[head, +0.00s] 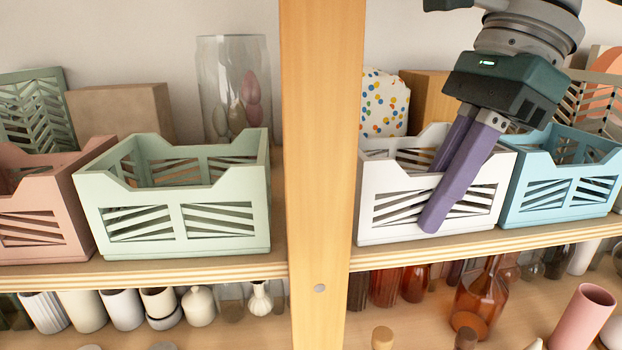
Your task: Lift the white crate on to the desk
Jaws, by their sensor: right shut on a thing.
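The white crate (389,229) stands on the upper shelf board, just right of the wooden upright. It has slatted cut-outs in its front wall. My right gripper (433,197) comes down from the top right, with purple fingers. One finger is in front of the crate's front wall and the other is behind it, so the gripper is shut on that wall. Part of the crate's front and inside is hidden by the fingers. My left gripper is not in view. No desk can be made out.
A blue crate (553,211) stands close to the right of the white one. A green crate (180,249) and a pink crate (42,258) stand left of the wooden upright (322,130). A spotted item (384,105) is behind the white crate. Bottles and vases, including an amber bottle (480,300), fill the shelf below.

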